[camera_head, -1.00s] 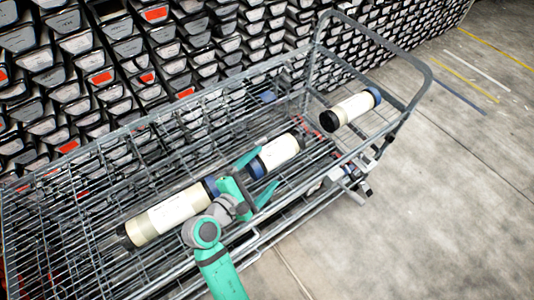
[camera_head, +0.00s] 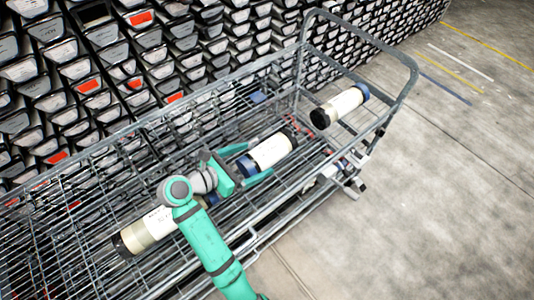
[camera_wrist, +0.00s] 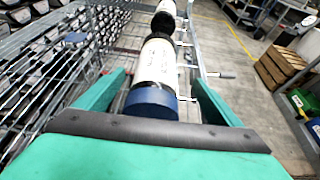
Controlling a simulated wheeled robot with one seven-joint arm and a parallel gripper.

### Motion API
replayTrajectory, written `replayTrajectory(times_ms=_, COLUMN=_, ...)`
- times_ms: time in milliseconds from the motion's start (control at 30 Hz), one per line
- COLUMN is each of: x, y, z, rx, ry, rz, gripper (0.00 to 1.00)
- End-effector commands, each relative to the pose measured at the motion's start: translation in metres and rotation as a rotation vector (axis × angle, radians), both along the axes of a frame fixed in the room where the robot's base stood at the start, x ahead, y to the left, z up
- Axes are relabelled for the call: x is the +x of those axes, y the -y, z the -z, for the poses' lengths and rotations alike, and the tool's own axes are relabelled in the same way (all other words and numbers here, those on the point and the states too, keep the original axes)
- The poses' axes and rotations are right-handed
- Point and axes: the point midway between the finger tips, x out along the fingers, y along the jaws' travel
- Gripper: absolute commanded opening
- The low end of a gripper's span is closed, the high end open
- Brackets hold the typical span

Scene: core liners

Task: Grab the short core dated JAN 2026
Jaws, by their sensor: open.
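A short white core with a blue near cap and a black far cap (camera_head: 270,151) lies in the wire cart. In the wrist view, this core (camera_wrist: 157,70) points away from me, blue cap closest. My gripper (camera_head: 261,157) is open with one finger on each side of its blue-capped end; I cannot tell whether they touch it. Another white core (camera_head: 340,106), with black and blue caps, lies farther right. A longer cream core (camera_head: 148,230) lies at the left, partly hidden by my arm. The label writing is too small to read, so I cannot tell the dates.
The wire cart (camera_head: 400,55) has a raised handle at its right end and low wire sides. Racks of core trays (camera_head: 150,60) stand behind it. Open concrete floor (camera_head: 440,190) lies to the right. The wrist view shows a wooden crate (camera_wrist: 283,68) on the right.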

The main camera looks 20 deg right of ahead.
Motion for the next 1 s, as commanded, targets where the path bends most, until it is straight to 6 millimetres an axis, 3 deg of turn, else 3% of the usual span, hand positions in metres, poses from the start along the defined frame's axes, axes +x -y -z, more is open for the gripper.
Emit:
replayTrajectory(times_ms=500, x=0.023, y=0.041, z=0.024, rx=0.001, ry=0.0, rz=0.002, gripper=0.88)
replayTrajectory(times_ms=800, x=0.026, y=0.045, z=0.026, rx=0.001, ry=0.001, rz=-0.001, gripper=0.88)
replayTrajectory(times_ms=833, x=0.026, y=0.045, z=0.026, rx=0.001, ry=0.001, rz=-0.001, gripper=0.86)
replayTrajectory(times_ms=1000, x=0.025, y=0.045, z=0.026, rx=0.001, ry=0.001, rz=-0.001, gripper=0.45)
